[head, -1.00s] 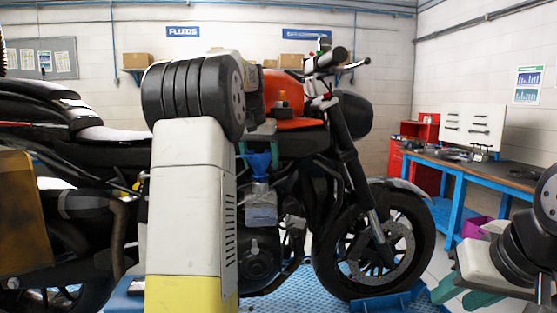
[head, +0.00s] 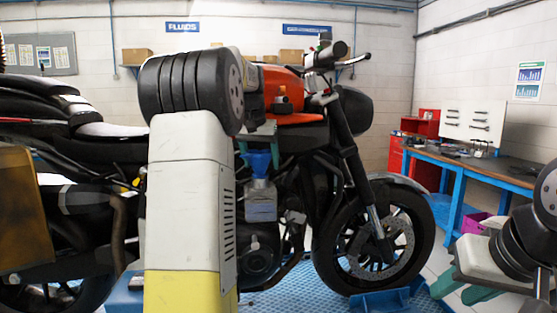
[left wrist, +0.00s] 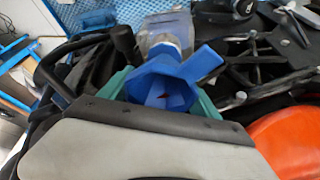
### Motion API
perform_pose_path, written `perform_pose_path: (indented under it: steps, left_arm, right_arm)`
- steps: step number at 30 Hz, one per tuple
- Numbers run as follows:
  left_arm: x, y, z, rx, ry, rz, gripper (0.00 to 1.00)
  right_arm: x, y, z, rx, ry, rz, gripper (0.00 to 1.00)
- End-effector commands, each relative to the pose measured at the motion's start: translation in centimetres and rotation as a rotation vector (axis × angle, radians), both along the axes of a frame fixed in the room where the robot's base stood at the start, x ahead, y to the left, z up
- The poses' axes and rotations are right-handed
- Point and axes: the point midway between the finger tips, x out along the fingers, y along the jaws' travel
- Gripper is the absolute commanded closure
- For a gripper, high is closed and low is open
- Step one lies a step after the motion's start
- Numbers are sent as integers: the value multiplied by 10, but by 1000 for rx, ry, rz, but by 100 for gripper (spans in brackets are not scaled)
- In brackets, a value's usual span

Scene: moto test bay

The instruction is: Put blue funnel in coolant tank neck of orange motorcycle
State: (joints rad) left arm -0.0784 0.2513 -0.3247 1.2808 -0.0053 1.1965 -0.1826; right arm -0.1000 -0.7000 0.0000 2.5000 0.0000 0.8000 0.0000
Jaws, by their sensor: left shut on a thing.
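The blue funnel (head: 257,162) is between the teal fingers of my left gripper (head: 260,138); in the left wrist view the funnel (left wrist: 205,62) shows its open mouth, with a finger on each side. The translucent coolant tank (head: 260,205) is on the side of the orange motorcycle (head: 280,78), directly under the funnel. The funnel's lower end is at the tank neck (head: 259,183); I cannot tell whether it is inside. In the left wrist view the tank (left wrist: 163,28) is partly hidden behind the funnel. My right gripper (head: 462,292) is open and empty at the lower right.
A blue workbench (head: 465,168) with tools and a red cabinet (head: 420,160) stand at the right. A magenta bin (head: 477,223) is under the bench. The motorcycle's front wheel (head: 375,245) lies between my two grippers. My left arm hides part of the motorcycle.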

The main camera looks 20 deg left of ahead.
Motion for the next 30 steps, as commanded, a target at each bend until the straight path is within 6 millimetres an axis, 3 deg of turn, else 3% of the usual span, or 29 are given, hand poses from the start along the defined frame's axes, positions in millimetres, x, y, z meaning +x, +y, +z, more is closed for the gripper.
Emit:
perform_pose_path:
  steps: [7,8,11,22,30]
  left_arm:
    - [0,0,-1,0,-1,0,68]
    - [0,0,-1,0,-1,0,23]
    - [0,0,-1,0,0,0,3]
    - [-2,0,3,0,-1,0,3]
    - [-18,-1,43,1,-4,0,3]
  right_arm:
    - [0,0,0,0,0,0,64]
    - [0,0,0,0,0,0,64]
    - [0,0,0,0,0,0,64]
    - [0,0,0,0,0,0,64]
    - [0,0,0,0,0,0,64]
